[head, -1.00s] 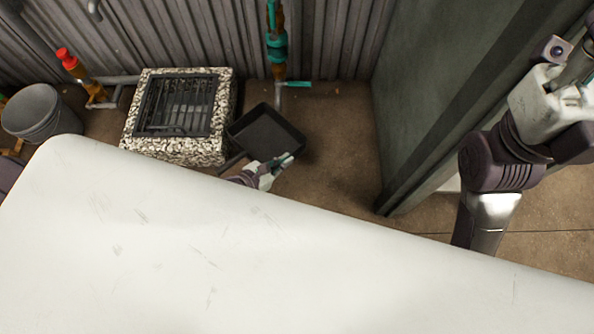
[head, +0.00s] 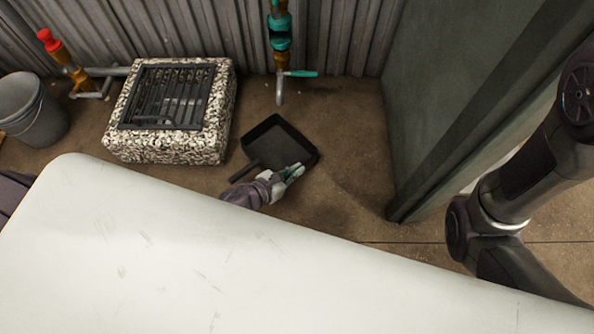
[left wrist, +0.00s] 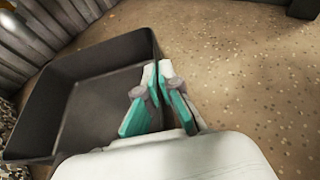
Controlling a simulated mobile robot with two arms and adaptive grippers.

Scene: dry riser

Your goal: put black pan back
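The black pan (head: 268,150) is a square, shallow pan with a handle at its lower left. It is right of the stone grill, over the brown ground; I cannot tell whether it touches the ground. My left gripper (head: 294,172) is at the pan's near right side. In the left wrist view, the pan (left wrist: 95,85) fills the left side, and the teal-padded fingers of the left gripper (left wrist: 157,82) are close together on its rim. My right gripper is outside the head view; only arm links show at the right.
The stone grill (head: 218,121) with a dark grate stands left of the pan. A teal-and-orange pipe (head: 280,45) comes down behind the pan. A grey bucket (head: 38,125) is at far left. A green-grey wall panel (head: 425,95) stands at right. Bare ground lies between pan and panel.

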